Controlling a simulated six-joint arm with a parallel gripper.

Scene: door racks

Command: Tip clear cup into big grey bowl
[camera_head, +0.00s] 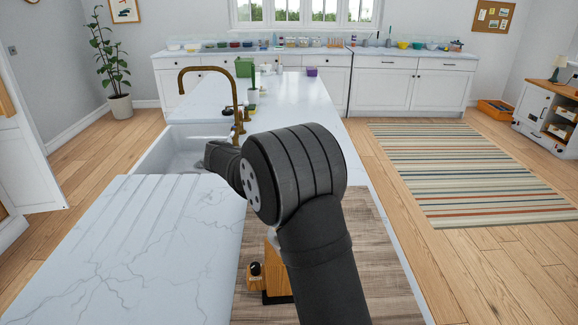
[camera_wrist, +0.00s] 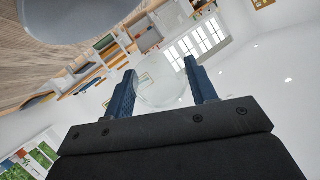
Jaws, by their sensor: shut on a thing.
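In the wrist view, my gripper (camera_wrist: 161,85) is shut on a clear cup (camera_wrist: 158,88), which sits between the two dark blue fingers. The view is strongly rolled, so I cannot tell the cup's exact tilt or whether it holds anything. A large smooth grey rounded shape (camera_wrist: 68,17) fills the top left corner, close to the camera and apart from the cup; it looks like the big grey bowl, but only part shows. In the head view my dark arm hides the gripper, the cup and any bowl.
The white sink (camera_head: 178,150) with a brass faucet (camera_head: 236,90) lies left of my arm. A wooden block (camera_head: 272,270) stands on a wood-grain board (camera_head: 375,250) partly behind my arm. The marble counter (camera_head: 130,250) at front left is clear. A green container (camera_head: 244,67) stands farther back.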

